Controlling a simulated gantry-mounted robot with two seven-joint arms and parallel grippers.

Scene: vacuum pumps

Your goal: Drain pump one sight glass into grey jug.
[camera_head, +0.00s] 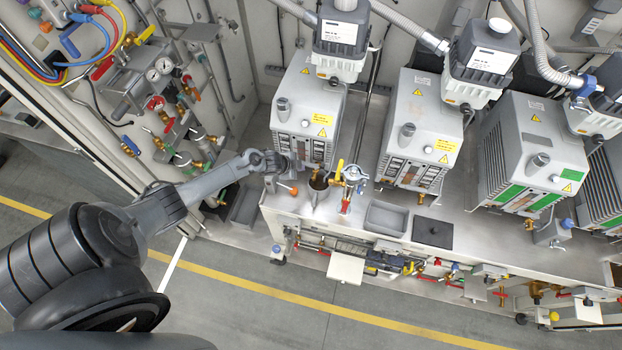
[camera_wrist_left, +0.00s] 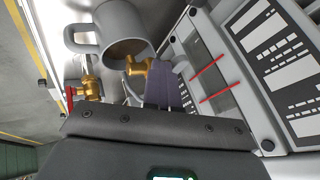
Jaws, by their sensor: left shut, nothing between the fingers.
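Pump one (camera_head: 305,110) is the leftmost grey pump on the bench in the head view. Its front, with a pale window crossed by two red lines (camera_wrist_left: 212,80), shows in the left wrist view; this looks like the sight glass. The grey jug (camera_wrist_left: 121,28) has its opening by a brass drain valve (camera_wrist_left: 140,66); its inside looks brownish. The jug (camera_head: 319,183) is small and partly covered in the head view. My left gripper (camera_head: 298,165) is shut and empty, close to the pump's lower front beside the brass valve. My right gripper is not in view.
A brass valve with a red handle (camera_wrist_left: 84,90) stands near the jug. A grey tray (camera_head: 387,218) and a dark square pad (camera_head: 433,232) lie to the right on the bench. More pumps (camera_head: 420,130) stand rightward.

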